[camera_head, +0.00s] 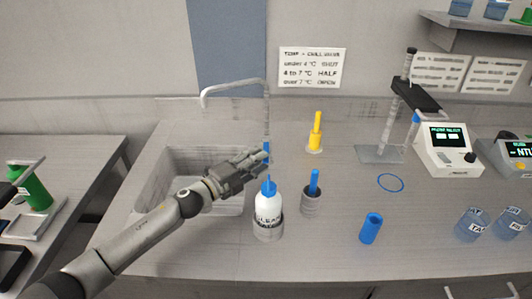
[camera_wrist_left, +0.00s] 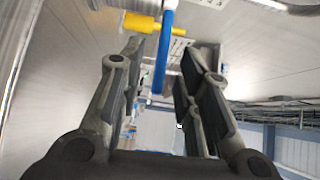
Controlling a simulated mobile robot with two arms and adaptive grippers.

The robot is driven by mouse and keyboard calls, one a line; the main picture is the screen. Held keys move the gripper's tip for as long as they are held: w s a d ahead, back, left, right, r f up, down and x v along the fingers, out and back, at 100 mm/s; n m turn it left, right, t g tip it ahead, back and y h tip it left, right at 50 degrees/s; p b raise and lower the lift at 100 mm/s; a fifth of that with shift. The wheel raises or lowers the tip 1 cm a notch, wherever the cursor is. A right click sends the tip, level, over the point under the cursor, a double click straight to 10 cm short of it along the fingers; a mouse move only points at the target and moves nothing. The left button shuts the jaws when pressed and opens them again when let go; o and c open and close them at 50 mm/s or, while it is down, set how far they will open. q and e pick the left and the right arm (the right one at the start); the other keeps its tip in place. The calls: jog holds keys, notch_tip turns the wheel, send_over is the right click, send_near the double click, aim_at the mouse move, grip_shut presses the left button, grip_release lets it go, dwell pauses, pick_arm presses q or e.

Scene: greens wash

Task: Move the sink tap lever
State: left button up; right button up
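The sink tap has a grey curved spout (camera_head: 232,87) over the steel sink (camera_head: 165,180). A blue lever (camera_head: 266,146) shows on the tap post, just past my left gripper (camera_head: 260,160). In the left wrist view, a blue bar (camera_wrist_left: 163,52), apparently this lever, lies between the two spread fingers of my left gripper (camera_wrist_left: 167,55). Gaps show on both sides of the bar, so the fingers look open and not closed on it. In the head view, the hand hides the lower part of the tap post. My right gripper is not in view.
A white bottle with a blue top (camera_head: 268,212) stands just below the hand. A blue-handled tool in a grey holder (camera_head: 312,195), a yellow dispenser (camera_head: 315,135) and a blue cylinder (camera_head: 371,228) stand to the right. Instruments (camera_head: 447,145) occupy the far right.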

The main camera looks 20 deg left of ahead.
aim_at(266, 149)
pick_arm(q)
jog(key=shift+x, duration=1.9)
grip_shut()
